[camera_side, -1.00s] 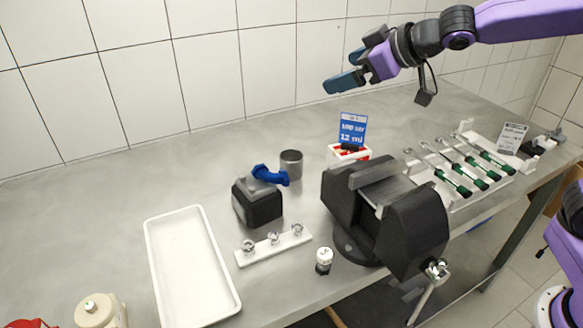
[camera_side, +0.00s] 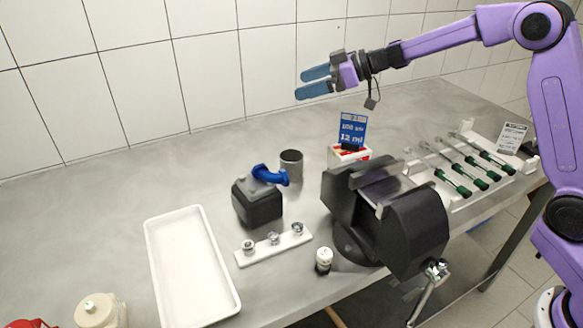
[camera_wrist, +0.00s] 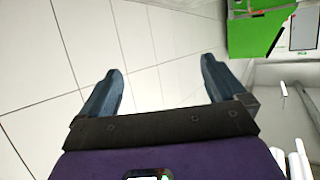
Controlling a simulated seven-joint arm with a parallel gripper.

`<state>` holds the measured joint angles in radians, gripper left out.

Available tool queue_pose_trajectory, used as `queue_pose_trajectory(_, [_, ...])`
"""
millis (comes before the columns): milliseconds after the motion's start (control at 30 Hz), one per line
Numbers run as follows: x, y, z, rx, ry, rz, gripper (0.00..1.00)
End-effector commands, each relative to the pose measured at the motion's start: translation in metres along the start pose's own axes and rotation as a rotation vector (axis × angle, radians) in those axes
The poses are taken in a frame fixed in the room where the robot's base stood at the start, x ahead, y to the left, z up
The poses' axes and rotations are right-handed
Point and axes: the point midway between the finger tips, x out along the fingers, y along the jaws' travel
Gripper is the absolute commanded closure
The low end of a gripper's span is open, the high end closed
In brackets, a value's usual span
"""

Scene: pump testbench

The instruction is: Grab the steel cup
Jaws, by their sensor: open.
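The steel cup (camera_side: 291,164) is a small grey cylinder standing upright on the metal table, just behind and right of the blue-handled pump part (camera_side: 270,175). My gripper (camera_side: 316,82) is above and behind the cup in the side view, apart from it and pointing left. Its two blue fingers are spread with nothing between them. In the wrist view my gripper (camera_wrist: 163,88) also shows open and empty, with white wall tiles beyond it. The cup does not show in the wrist view.
A black vise (camera_side: 385,215) stands right of the cup, with a red-and-white box and blue sign (camera_side: 352,131) behind it. Green-handled screwdrivers (camera_side: 478,176) lie in a rack at right. A white tray (camera_side: 152,255) is at left. The table's back left is clear.

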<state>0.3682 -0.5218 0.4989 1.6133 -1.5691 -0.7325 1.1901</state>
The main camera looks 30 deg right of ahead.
Motion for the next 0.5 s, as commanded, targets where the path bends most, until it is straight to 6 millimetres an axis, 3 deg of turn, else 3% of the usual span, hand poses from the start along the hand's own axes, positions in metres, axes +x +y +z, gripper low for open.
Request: queue_pose_trajectory(500, [0.041,-0.001,0.100,0.003,-0.004,0.001,0.02])
